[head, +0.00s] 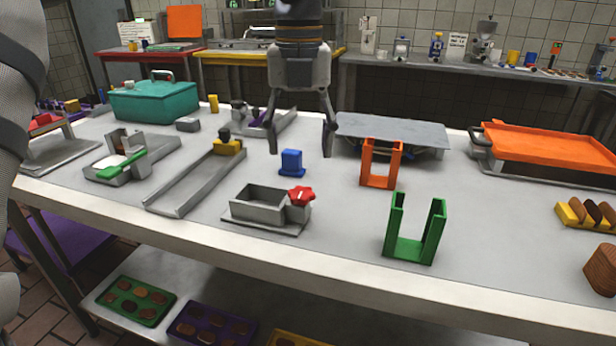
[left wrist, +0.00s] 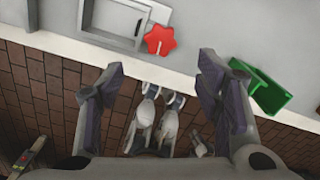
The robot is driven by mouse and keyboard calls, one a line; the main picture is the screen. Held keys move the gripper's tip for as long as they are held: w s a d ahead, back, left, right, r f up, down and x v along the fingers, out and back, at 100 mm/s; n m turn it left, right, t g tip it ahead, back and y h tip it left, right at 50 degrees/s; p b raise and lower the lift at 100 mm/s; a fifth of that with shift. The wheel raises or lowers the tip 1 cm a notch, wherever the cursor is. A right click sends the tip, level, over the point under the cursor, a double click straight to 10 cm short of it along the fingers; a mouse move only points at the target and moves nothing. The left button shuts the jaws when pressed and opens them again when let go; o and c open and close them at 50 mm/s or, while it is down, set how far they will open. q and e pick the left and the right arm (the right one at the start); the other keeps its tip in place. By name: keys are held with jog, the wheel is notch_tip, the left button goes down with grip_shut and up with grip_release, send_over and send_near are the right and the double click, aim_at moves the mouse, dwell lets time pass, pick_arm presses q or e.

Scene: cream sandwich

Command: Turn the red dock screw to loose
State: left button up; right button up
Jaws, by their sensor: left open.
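The red dock screw (head: 300,195) is a star-shaped knob on the right side of a grey metal dock (head: 258,205) near the table's front edge. In the left wrist view the red screw (left wrist: 160,40) has a pale line on its top, and part of the grey dock (left wrist: 117,20) shows to its left. My left gripper (head: 301,150) hangs over the table, fingers pointing down and spread apart, empty. In the left wrist view its fingers (left wrist: 155,80) are wide apart, with the screw beyond the gap between them. My right gripper is not in view.
A green U-shaped holder (head: 412,248) stands right of the dock, with an orange holder (head: 381,180) behind it. A blue block (head: 291,163) stands behind the dock. A long grey channel (head: 195,180) lies to its left. Bare table lies between the dock and the green holder.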

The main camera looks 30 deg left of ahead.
aim_at(301, 194)
pick_arm(q)
notch_tip(301, 194, down, 9)
jog(key=shift+r, duration=0.15)
jog(key=c, duration=1.2)
